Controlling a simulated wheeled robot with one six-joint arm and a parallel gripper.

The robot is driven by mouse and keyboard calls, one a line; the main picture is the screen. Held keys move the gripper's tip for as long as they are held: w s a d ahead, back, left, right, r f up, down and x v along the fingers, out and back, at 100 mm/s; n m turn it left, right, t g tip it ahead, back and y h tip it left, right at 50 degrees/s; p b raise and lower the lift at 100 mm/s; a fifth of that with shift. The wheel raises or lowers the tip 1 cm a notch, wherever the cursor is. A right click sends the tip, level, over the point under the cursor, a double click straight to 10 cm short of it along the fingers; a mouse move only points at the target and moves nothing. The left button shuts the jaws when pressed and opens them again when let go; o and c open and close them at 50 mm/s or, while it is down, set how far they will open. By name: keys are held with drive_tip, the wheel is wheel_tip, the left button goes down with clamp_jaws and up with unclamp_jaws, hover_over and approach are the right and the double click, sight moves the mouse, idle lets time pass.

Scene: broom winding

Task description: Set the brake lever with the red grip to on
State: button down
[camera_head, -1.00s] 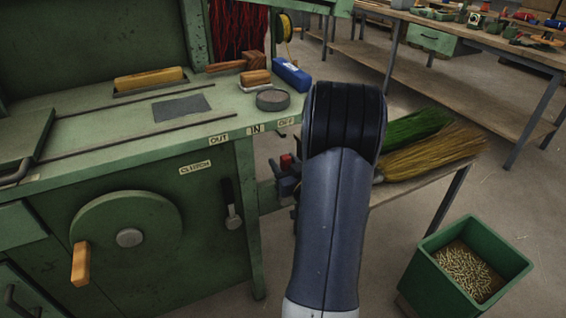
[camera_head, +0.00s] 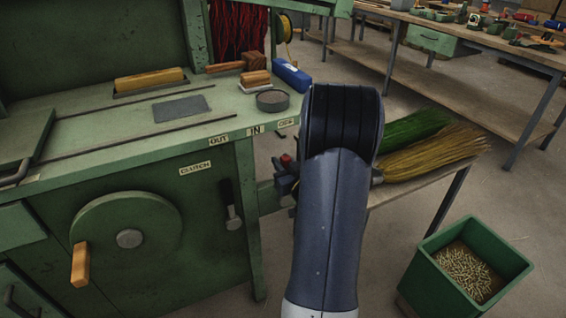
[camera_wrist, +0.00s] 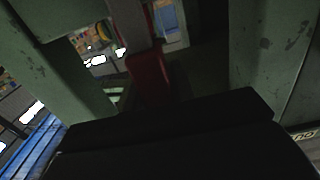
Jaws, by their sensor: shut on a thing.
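The red grip of the brake lever (camera_wrist: 150,76) shows in the wrist view, just above the dark mass of my gripper (camera_wrist: 165,108). My gripper is shut on it, though the contact itself is too dark to see. In the head view a small red part (camera_head: 286,160) shows beside the bench's right leg, left of my arm. My forearm hides most of that spot, so the lever's exact angle cannot be told. The plates OUT, IN and a partly worn-looking OFF (camera_head: 286,122) run along the bench's front edge.
The green bench (camera_head: 150,150) carries a blue box (camera_head: 291,76) and a round grey tin (camera_head: 272,100). A clutch lever with a black grip (camera_head: 229,200) hangs on its front.

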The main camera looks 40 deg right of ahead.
drive_tip(key=d+m, duration=0.2)
drive_tip(key=d, duration=0.1)
drive_tip(key=shift+s+f+m+p, duration=0.15)
drive_tip(key=shift+s+m+p, duration=0.15)
drive_tip(key=shift+s, duration=0.05)
drive_tip(key=shift+s+d+f+m, duration=0.1)
drive_tip(key=shift+d+f+m, duration=0.05)
drive_tip(key=shift+d+m, duration=0.3)
drive_tip(key=shift+s+d+f+m, duration=0.1)
drive_tip(key=shift+d+f+m, duration=0.05)
drive_tip(key=shift+d+m, duration=0.25)
drive_tip(key=c, duration=1.2)
unclamp_jaws()
drive_tip(key=shift+a, duration=0.1)
